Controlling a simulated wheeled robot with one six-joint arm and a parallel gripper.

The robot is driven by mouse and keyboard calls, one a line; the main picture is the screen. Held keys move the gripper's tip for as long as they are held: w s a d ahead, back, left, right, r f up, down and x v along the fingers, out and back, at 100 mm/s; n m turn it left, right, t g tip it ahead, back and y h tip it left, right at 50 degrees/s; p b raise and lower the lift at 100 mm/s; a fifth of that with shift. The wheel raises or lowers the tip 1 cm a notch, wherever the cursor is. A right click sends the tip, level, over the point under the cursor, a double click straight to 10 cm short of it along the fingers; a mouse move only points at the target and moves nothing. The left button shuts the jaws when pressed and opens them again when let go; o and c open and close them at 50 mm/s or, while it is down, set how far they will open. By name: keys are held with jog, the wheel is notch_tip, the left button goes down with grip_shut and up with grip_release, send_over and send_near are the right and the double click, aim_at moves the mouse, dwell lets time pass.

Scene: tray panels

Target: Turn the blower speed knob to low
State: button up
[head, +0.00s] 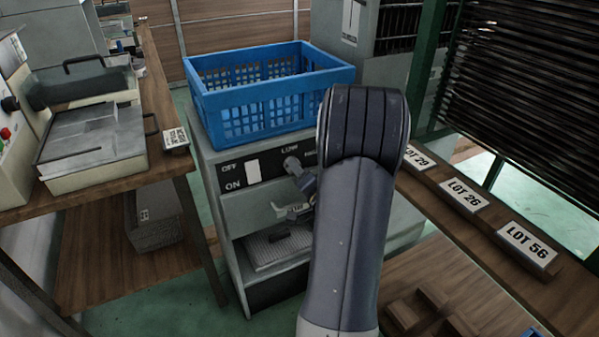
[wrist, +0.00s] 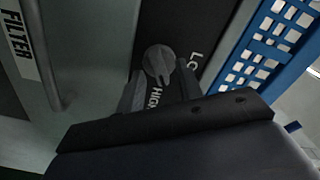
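The blower speed knob (head: 291,163) is a round grey knob on the black strip of the grey cabinet's front. LOW is printed above it, and a partly hidden label is to its right. In the wrist view the knob (wrist: 158,62) lies near the fingertips, between the LOW and HIGH labels. I cannot tell exactly where it points. My gripper (wrist: 160,78) is open, with one finger on each side of the knob's lower part. I cannot tell if they touch it. In the head view my gripper (head: 307,185) is just below and right of the knob, partly behind my arm.
A white switch (head: 252,170) sits left of the knob beside OFF and ON. A blue crate (head: 270,95) stands on the cabinet (head: 225,200), close above the strip. A wooden bench (head: 150,185) is at left. A shelf with LOT labels (head: 463,197) is at right.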

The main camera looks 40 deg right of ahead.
grip_shut()
dwell(0.5)
jog(key=n+b, duration=0.8)
jog(key=n, duration=0.3)
jog(key=shift+a+r, duration=0.1)
jog(key=shift+a, duration=0.05)
jog(key=shift+n+b, duration=0.3)
jog(key=shift+b, duration=0.05)
dwell(0.3)
